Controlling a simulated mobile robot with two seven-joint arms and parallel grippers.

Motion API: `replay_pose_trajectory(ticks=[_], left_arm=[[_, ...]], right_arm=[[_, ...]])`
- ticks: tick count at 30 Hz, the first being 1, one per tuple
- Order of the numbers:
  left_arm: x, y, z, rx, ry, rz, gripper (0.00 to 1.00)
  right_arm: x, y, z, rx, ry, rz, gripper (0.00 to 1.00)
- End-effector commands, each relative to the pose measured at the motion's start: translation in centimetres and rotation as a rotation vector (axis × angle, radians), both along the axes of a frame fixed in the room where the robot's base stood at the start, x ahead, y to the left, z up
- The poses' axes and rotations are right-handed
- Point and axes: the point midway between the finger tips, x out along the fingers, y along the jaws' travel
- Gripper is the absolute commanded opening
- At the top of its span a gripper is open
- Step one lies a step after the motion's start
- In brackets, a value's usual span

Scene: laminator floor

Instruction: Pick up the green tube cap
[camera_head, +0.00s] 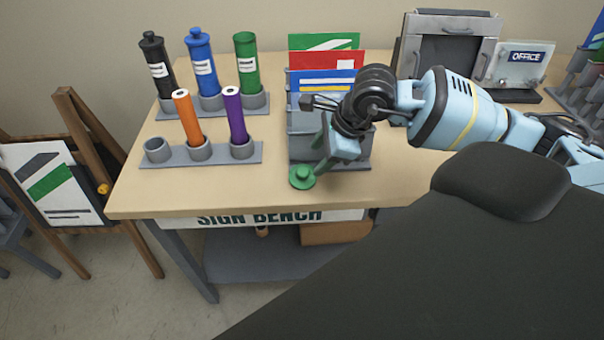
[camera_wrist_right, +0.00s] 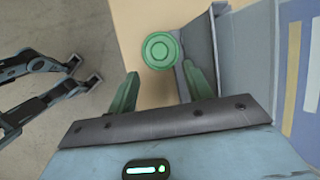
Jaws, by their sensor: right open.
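The green tube cap (camera_head: 302,177) lies on the wooden bench top near its front edge, just in front of the grey rack of cards. In the right wrist view the cap (camera_wrist_right: 160,51) shows from above as a round green disc with a raised ring. My right gripper (camera_head: 322,150) is above and slightly behind the cap in the head view. In the right wrist view its two green fingers (camera_wrist_right: 160,88) are spread apart, with the cap beyond their tips and nothing between them. The green tube (camera_head: 246,62) stands uncapped in the back holder. My left gripper is not in the head view.
The grey card rack (camera_head: 300,155) stands close beside the cap, its wall near one finger. Black (camera_head: 156,65) and blue (camera_head: 202,65) capped tubes stand at back left. Orange (camera_head: 187,115) and purple (camera_head: 235,112) tubes stand in the front holder.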

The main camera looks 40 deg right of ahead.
Motion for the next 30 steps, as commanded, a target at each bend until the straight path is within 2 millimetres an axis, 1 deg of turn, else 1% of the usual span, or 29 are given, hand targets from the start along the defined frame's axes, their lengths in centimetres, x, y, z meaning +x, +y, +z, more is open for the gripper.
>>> replay_pose_trajectory(ticks=[3,8,10,15,18,21,29,30], left_arm=[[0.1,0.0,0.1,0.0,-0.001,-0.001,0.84],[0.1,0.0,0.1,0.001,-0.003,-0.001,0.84],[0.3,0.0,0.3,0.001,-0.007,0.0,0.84],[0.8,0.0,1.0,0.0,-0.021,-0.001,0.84],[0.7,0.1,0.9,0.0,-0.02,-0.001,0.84],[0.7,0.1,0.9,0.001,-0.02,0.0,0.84],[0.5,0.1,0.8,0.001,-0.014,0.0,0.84],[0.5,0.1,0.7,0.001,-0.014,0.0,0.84]], right_arm=[[0.4,0.4,-1.0,0.002,0.001,0.001,0.5],[0.6,0.4,-1.3,0.002,0.0,0.001,0.5],[0.8,0.7,-1.7,0.005,0.001,0.002,0.5],[1.9,1.5,-3.6,0.005,-0.001,0.002,0.5],[2.4,1.7,-4.9,0.005,0.002,0.001,0.5],[2.6,1.9,-5.5,0.004,0.001,0.001,0.5],[2.7,1.9,-5.7,0.004,0.001,0.002,0.5],[2.7,1.9,-5.7,0.004,0.001,0.002,0.45]])
